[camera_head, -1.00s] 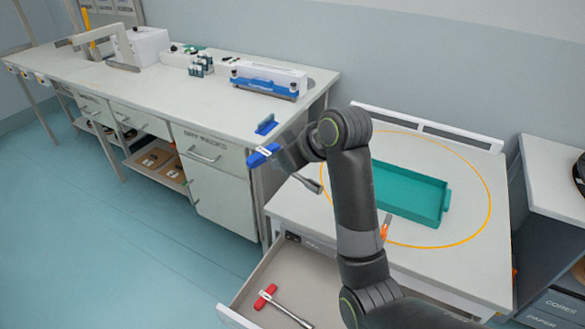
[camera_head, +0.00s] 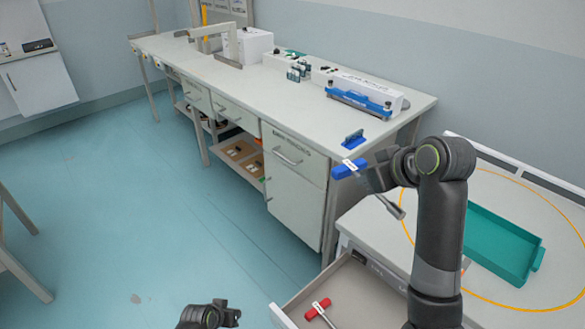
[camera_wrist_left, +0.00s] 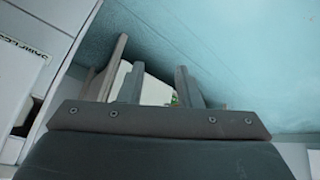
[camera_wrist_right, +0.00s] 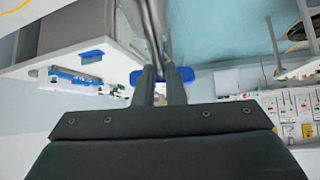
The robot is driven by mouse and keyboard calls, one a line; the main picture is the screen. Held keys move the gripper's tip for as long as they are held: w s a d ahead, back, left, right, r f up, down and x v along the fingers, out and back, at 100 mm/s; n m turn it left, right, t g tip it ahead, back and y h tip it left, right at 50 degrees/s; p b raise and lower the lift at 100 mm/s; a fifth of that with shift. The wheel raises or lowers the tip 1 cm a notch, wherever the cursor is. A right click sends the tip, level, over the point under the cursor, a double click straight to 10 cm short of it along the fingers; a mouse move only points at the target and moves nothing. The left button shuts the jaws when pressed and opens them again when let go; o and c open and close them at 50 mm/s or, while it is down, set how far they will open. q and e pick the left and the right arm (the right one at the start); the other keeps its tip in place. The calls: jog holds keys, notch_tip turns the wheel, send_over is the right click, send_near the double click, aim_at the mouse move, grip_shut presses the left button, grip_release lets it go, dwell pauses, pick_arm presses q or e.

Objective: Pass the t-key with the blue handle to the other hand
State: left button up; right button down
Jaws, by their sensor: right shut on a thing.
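The t-key with the blue handle (camera_head: 348,169) is in my right gripper (camera_head: 368,177), in the air in front of the long bench. Its metal shaft slants down to the right. In the right wrist view the fingers (camera_wrist_right: 160,82) are shut on the t-key, with blue handle ends (camera_wrist_right: 184,75) showing at both sides and the shaft pointing up the picture. My left arm (camera_head: 208,315) shows only at the bottom edge of the head view, well away from the key. In the left wrist view my left gripper (camera_wrist_left: 158,85) has its fingers apart, with no key between them.
A t-key with a red handle (camera_head: 318,309) lies in the open drawer (camera_head: 290,313) below. A teal tray (camera_head: 500,245) sits on the right table inside an orange ring. A blue holder (camera_head: 353,139) stands on the bench corner. The floor (camera_head: 150,230) at left is clear.

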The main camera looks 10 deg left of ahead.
pick_arm(q)
jog(key=w+d+r+m+t+h, duration=0.1)
jog(key=w+d+r, duration=0.3)
jog(key=r, duration=0.5)
jog(key=w+d+r+m+t+h, duration=0.1)
jog(key=w+r+h, duration=0.1)
jog(key=w+r, duration=0.55)
jog(key=w+d+r+m+t+h, duration=0.1)
jog(key=w+d+r, duration=0.2)
jog(key=r, duration=0.7)
jog(key=d+r+m+h, duration=0.1)
jog(key=d+r+m, duration=0.1)
jog(key=r, duration=0.5)
jog(key=d+r+m+h, duration=0.1)
jog(key=d+r+h, duration=0.15)
jog(key=r, duration=0.45)
jog(key=m+h, duration=0.2)
jog(key=m, duration=0.3)
send_near(338, 171)
jog(key=a, duration=0.1)
jog(key=x, duration=1.1)
jog(key=shift+s+d, duration=0.25)
jog(key=shift+r, duration=0.1)
